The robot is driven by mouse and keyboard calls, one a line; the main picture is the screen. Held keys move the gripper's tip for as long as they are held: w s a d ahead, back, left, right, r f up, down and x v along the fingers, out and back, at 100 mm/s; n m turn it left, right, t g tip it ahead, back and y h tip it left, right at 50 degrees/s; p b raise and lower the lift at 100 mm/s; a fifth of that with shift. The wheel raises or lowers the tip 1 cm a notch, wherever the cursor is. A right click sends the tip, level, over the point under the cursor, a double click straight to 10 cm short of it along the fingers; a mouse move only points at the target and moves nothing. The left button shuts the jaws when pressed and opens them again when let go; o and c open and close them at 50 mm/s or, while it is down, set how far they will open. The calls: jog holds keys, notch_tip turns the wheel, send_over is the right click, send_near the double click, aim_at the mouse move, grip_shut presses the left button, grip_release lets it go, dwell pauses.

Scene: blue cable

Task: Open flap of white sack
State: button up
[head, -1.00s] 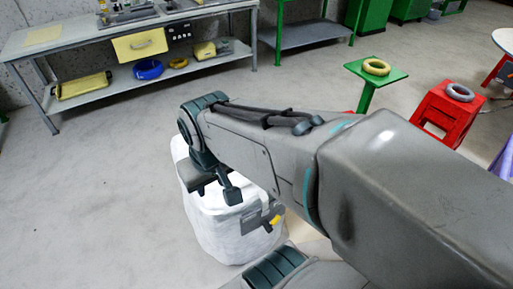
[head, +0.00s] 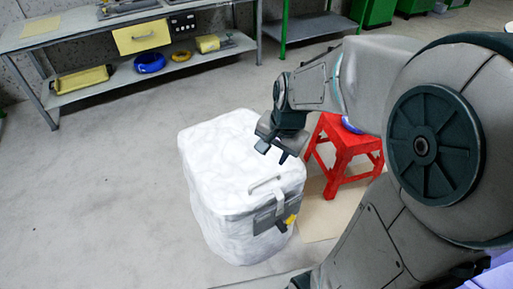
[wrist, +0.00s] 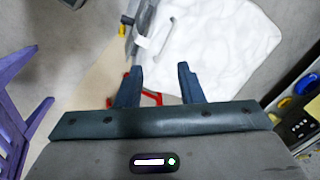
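The white sack (head: 225,165) stands upright on the floor in the middle of the head view. Its flap (head: 225,140) lies closed across the top, with a pale strap (head: 266,184) at its front edge. A grey buckle plate (head: 274,217) with a yellow tab (head: 291,219) sits on the front. My gripper (head: 271,154) appears over the sack's right rear edge, fingers pointing down; the exact gap is unclear. In the wrist view the sack (wrist: 225,45) fills the upper right. There my gripper (wrist: 159,70) is open, with nothing between the fingers.
A red stool (head: 346,150) with a blue ring (head: 351,125), partly hidden by my arm, stands right of the sack. A workbench (head: 90,28) with a yellow drawer (head: 140,37) lines the back left. The floor (head: 110,200) left of the sack is clear.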

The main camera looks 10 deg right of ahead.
aim_at(264, 179)
jog(key=w+f+m+b, duration=0.2)
jog(key=w+f, duration=0.1)
jog(key=f, duration=0.4)
jog(key=w+f+m+b, duration=0.2)
jog(key=w+f, duration=0.1)
jog(key=f, duration=0.5)
jog(key=w+f+m+b, duration=0.1)
jog(key=w+f+m, duration=0.1)
jog(key=f, duration=0.5)
jog(key=shift+w+d+f+b, duration=0.1)
jog(key=shift+w+f+b, duration=0.1)
jog(key=shift+w, duration=0.15)
jog(key=shift+w+f+b, duration=0.1)
jog(key=shift+w+b, duration=0.1)
jog(key=shift+w, duration=0.15)
jog(key=shift+r, duration=0.1)
grip_shut()
